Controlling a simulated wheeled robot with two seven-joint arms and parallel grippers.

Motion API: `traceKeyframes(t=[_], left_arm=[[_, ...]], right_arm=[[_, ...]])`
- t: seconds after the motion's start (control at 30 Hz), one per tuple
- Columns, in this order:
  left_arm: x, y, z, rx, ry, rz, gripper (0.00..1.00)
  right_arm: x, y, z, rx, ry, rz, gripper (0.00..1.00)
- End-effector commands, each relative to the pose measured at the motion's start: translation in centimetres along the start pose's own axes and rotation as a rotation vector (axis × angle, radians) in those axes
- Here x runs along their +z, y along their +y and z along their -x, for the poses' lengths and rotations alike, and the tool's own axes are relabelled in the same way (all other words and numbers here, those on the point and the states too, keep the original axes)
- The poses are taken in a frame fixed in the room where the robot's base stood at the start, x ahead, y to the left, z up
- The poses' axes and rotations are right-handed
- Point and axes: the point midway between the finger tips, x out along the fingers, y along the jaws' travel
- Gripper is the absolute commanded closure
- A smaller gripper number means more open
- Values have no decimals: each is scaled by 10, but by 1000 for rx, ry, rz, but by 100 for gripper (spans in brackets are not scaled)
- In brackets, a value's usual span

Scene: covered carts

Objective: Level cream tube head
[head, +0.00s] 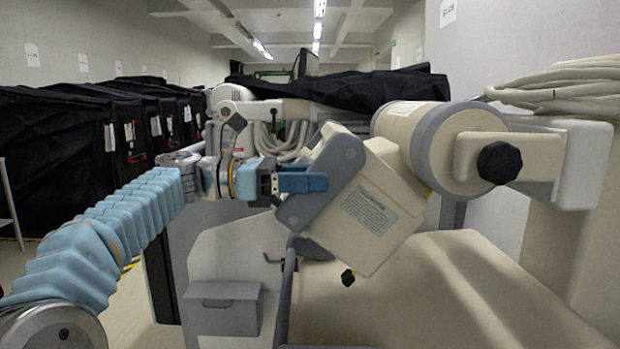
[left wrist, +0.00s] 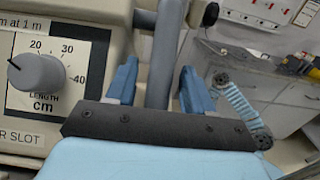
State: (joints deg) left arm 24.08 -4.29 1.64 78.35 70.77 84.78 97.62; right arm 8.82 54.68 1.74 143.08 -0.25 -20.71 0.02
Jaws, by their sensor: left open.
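The cream tube head (head: 365,205) hangs tilted from a thick cream cylinder (head: 400,130) at the centre right, its lower end sloping down to the right. A blue-grey bracket (head: 325,180) runs along its left side. My left gripper (head: 302,182) has its blue fingers at this bracket. In the left wrist view my left gripper (left wrist: 158,85) is open, with a grey bar (left wrist: 164,50) between its fingers. Whether a finger touches the bar I cannot tell. A dial (left wrist: 36,72) marked in cm shows on a cream face at left. My right gripper is not in view.
A cream cart top (head: 450,290) lies below the tube head. A grey box (head: 222,308) stands at lower left of it. Black-covered carts (head: 60,160) line the left wall. A coiled cable (head: 570,85) lies at upper right. The floor at left is partly clear.

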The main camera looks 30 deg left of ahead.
Motion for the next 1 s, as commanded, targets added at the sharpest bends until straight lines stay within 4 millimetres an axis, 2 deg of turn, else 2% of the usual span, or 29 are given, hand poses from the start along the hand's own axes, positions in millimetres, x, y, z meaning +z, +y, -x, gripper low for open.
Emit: traceKeyframes(t=[0.27,0.63,1.0], left_arm=[[0,0,-2,0,0,0,48],[0,0,-2,0,0,0,100],[-3,3,-4,0,-10,1,100]], right_arm=[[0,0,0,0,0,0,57],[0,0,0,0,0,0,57],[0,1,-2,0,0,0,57]])
